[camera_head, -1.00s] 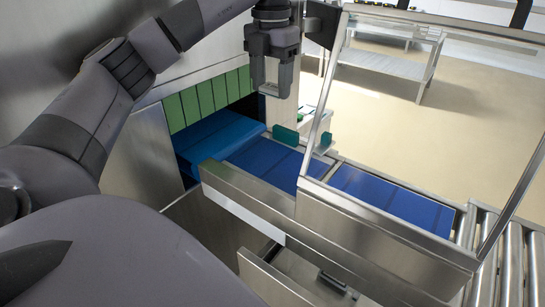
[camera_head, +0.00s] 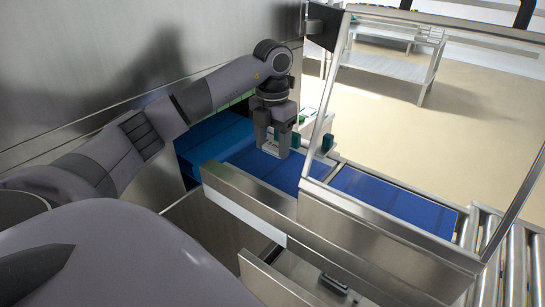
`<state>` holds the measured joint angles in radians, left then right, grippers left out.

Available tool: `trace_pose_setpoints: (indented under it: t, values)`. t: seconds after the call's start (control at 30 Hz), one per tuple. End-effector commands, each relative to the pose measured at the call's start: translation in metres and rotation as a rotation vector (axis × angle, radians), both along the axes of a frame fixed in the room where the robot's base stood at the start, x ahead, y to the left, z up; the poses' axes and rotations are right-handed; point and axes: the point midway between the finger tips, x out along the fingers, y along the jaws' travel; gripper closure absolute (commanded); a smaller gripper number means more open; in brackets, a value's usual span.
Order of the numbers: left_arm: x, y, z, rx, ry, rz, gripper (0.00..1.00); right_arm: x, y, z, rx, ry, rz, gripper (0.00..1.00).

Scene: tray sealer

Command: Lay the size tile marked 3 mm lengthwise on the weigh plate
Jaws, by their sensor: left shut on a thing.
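My left gripper (camera_head: 272,146) points down over the left part of the near blue belt section (camera_head: 250,163), at the machine opening. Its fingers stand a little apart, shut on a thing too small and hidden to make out. I cannot read any 3 mm mark, and I cannot pick out the size tile for sure. No part is clearly marked as the weigh plate. A second flat blue section (camera_head: 390,200) lies to the right, behind the clear guard, with nothing seen on it. My right gripper is not in view.
A steel side wall (camera_head: 250,200) runs along the near side of the belt. A framed guard (camera_head: 335,90) rises at its right. A teal block (camera_head: 327,143) stands on the far edge. Steel rollers (camera_head: 512,255) lie at the right. An open drawer (camera_head: 290,275) is below.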

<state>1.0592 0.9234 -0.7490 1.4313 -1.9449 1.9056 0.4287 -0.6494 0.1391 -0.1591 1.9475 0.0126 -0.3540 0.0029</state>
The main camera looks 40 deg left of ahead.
Motion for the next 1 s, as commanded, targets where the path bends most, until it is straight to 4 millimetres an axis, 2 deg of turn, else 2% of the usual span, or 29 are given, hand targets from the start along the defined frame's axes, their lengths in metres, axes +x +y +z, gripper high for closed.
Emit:
trace_pose_setpoints:
  t: [0.17, 0.4, 0.8, 0.83, 0.87, 0.9, 1.0]
  values:
    - [0.0, 0.0, -0.011, 0.0, 0.001, 0.0, 0.7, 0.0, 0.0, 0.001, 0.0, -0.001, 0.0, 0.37]
    - [-0.001, 0.0, -0.042, 0.0, 0.003, 0.001, 0.7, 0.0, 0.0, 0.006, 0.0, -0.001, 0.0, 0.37]
    - [0.0, 0.0, -0.049, 0.0, 0.0, 0.0, 0.7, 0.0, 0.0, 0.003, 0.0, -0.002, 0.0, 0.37]
    - [0.0, 0.0, -0.048, 0.0, -0.001, 0.0, 0.32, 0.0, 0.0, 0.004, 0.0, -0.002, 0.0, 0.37]
    - [0.0, 0.0, -0.048, 0.0, -0.001, 0.0, 0.22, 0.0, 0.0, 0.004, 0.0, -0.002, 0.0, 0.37]
    - [0.0, 0.0, -0.048, 0.0, 0.0, 0.0, 0.16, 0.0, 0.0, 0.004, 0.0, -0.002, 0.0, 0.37]
    - [0.0, 0.0, -0.048, 0.0, 0.0, 0.0, 0.16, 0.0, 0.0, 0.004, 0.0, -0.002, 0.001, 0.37]
